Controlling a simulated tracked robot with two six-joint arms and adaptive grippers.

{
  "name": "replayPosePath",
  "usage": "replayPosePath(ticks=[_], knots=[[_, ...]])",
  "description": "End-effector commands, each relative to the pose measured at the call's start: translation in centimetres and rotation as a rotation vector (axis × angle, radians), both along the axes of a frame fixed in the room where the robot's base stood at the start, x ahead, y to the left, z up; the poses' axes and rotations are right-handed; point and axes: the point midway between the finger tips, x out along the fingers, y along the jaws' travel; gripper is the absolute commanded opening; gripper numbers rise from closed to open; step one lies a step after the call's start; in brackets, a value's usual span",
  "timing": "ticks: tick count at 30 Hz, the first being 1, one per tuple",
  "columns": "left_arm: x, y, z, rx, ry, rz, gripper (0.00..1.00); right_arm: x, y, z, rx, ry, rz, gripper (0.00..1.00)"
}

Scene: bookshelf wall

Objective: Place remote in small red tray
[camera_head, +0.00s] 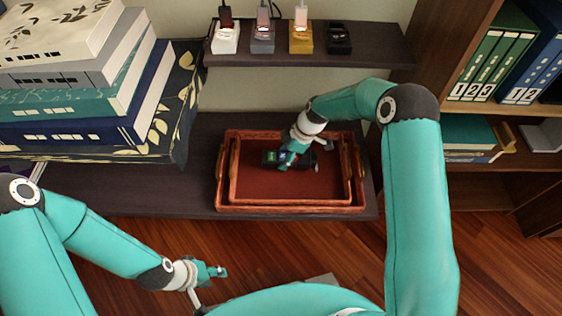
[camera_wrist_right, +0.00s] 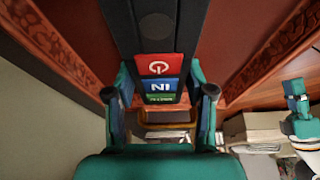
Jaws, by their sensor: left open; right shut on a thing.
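The small red tray (camera_head: 300,190) lies nested inside a larger red tray (camera_head: 222,198) on the dark low shelf. My right gripper (camera_head: 290,157) is over the small tray and shut on the black remote (camera_head: 270,157). In the right wrist view, the remote (camera_wrist_right: 158,30) lies between the fingers of my right gripper (camera_wrist_right: 160,98), showing red, blue and green labels. Whether the remote touches the tray floor cannot be told. My left gripper (camera_head: 209,286) is open and empty, low over the wooden floor.
A stack of large books (camera_head: 75,95) stands left of the trays. An upper shelf (camera_head: 300,50) behind them holds several small devices on stands. A bookcase with binders (camera_head: 490,65) is at the right. The wooden floor (camera_head: 490,260) at the lower right is clear.

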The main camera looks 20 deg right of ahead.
Motion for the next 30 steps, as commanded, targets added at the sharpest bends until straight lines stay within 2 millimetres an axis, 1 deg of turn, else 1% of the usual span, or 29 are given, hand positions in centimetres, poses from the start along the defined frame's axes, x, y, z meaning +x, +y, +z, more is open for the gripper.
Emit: replayPosePath(ticks=[1,4,14,15,19,30], knots=[[0.0,0.0,-0.4,0.000,0.000,0.000,0.45,0.0,0.0,-1.1,0.001,0.002,0.000,0.13],[0.0,0.0,-0.5,0.000,0.000,0.000,0.45,0.0,0.0,-2.2,0.000,0.001,-0.002,0.13],[0.0,0.0,-0.7,0.000,0.000,0.000,0.45,0.0,0.0,-2.4,0.000,-0.001,0.000,0.13],[0.0,0.0,-0.7,0.000,0.000,0.000,0.45,0.0,0.0,-2.4,0.000,0.000,0.000,0.57],[0.0,0.0,-0.6,0.000,0.000,0.000,0.45,0.0,0.0,-2.4,0.000,0.000,0.000,0.78],[0.0,0.0,-0.4,0.000,0.000,0.000,0.45,0.0,0.0,-2.2,0.000,0.000,0.000,0.79]])
